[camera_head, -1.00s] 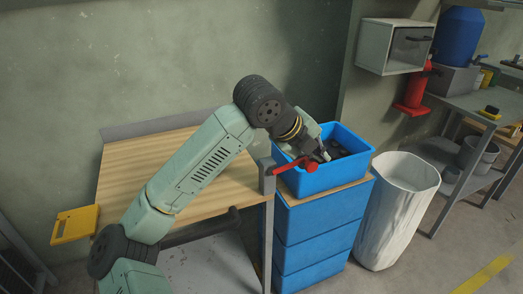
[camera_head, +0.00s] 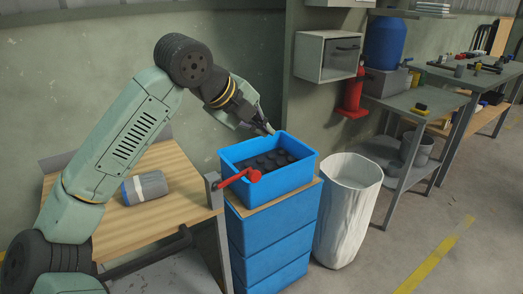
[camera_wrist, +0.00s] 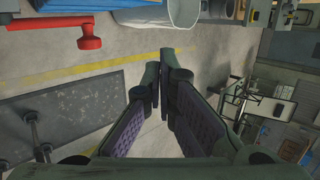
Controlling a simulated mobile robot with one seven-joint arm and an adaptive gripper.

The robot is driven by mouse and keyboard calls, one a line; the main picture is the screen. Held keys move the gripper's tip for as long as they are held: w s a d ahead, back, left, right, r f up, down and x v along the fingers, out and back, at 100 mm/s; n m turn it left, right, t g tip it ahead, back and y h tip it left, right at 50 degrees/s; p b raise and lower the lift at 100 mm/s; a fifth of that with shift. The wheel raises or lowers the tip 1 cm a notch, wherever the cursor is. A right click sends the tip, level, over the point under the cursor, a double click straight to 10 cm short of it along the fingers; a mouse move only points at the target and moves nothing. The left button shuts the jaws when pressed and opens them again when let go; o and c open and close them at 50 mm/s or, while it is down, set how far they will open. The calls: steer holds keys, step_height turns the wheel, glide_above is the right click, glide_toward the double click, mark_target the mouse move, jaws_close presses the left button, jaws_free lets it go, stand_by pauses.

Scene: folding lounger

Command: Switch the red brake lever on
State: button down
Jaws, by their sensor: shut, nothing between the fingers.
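The red brake lever (camera_head: 236,179) sits on a grey post at the right front corner of the wooden-topped table. It points right and slightly up, ending in a round red knob in front of the blue bin. It also shows at the upper left of the wrist view (camera_wrist: 50,44). My gripper (camera_head: 268,128) is above and behind the lever, near the blue bin's back rim, and is apart from the lever. In the wrist view its fingers (camera_wrist: 162,68) come together at the tips with nothing between them.
The blue bin (camera_head: 239,194) holds dark round parts and stands on blue drawers (camera_head: 279,241) beside the lever. A grey-and-white roll (camera_head: 147,188) lies on the wooden table (camera_head: 178,214). A white bin (camera_head: 345,215) stands to the right. Open floor lies farther right.

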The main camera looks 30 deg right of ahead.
steer(key=shift+s+r, duration=0.2)
steer(key=shift+r, duration=0.7)
steer(key=shift+s+r, duration=0.2)
steer(key=shift+r, duration=0.7)
